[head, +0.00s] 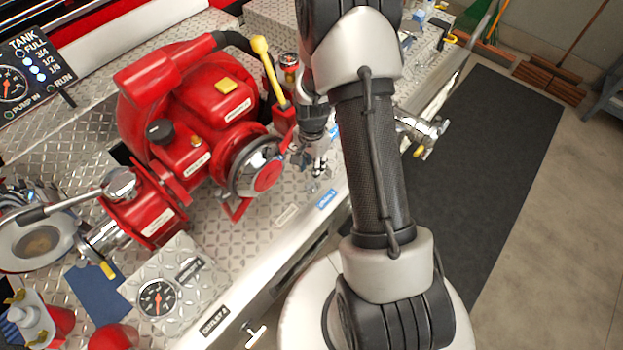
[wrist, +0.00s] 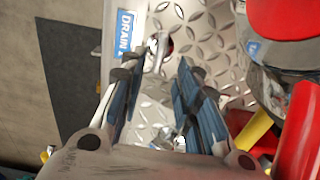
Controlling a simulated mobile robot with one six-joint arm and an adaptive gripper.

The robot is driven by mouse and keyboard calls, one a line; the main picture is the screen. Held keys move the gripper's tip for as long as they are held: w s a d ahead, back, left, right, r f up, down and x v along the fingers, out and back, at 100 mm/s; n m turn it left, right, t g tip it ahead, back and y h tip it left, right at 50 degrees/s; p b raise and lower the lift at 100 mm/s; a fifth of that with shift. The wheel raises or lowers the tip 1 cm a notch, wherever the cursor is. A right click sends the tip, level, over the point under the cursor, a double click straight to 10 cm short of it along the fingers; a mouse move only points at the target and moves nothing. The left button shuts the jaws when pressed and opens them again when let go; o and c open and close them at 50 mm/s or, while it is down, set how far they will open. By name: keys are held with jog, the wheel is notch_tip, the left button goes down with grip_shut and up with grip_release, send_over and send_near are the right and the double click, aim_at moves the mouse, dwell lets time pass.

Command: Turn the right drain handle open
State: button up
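In the wrist view, a small chrome drain handle (wrist: 157,46) with a red part beside it stands next to a blue DRAIN label (wrist: 125,31). My gripper (wrist: 156,72) is open, its two fingers apart. The handle lies just beyond the gap between the fingertips, closer to the left one; I cannot tell whether they touch. A second small metal fitting (wrist: 181,141) shows lower between the fingers. In the head view, my gripper (head: 318,160) points down at the front edge of the diamond-plate deck, and my arm hides part of this area. A blue label (head: 327,199) lies nearby.
The red pump (head: 190,110) with its round chrome-rimmed front stands left of my gripper. A yellow-topped lever (head: 262,58) rises behind it. A chrome valve outlet (head: 424,132) sticks out right of my arm. The dark floor mat (head: 490,150) is clear.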

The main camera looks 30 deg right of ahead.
aim_at(312, 183)
notch_tip(312, 183, down, 7)
jog(key=shift+r+b, duration=0.15)
jog(key=shift+b, duration=0.5)
grip_shut()
